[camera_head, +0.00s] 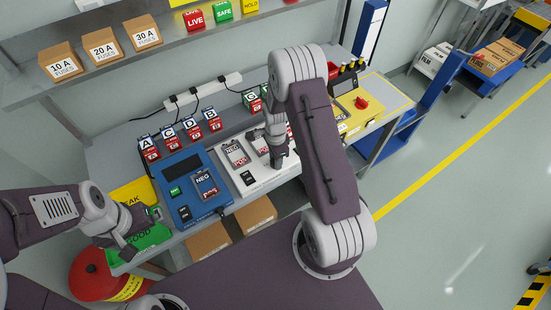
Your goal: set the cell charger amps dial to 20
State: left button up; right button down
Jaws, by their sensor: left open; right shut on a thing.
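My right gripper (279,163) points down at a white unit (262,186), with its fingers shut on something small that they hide. The white unit carries cells marked NEG and POS (236,152) and a black switch (247,178). I cannot make out an amps dial or its scale; my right arm covers the unit's right part. A yellow unit (385,104) with a dark screen and a red knob (361,103) stands further right. My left gripper (141,232) is open and empty above the green GOOD area (143,240).
A blue unit (180,190) with a display and a cell (206,184) lies between my grippers. Red lettered blocks (190,131) line the back. Fuse boxes (102,47) stand on the shelf. Cardboard boxes (208,241) sit below the bench edge.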

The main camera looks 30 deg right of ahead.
jog(key=shift+m, duration=0.6)
jog(key=c, duration=0.9)
grip_release()
notch_tip(320, 180, up, 9)
jog(key=shift+a, duration=0.1)
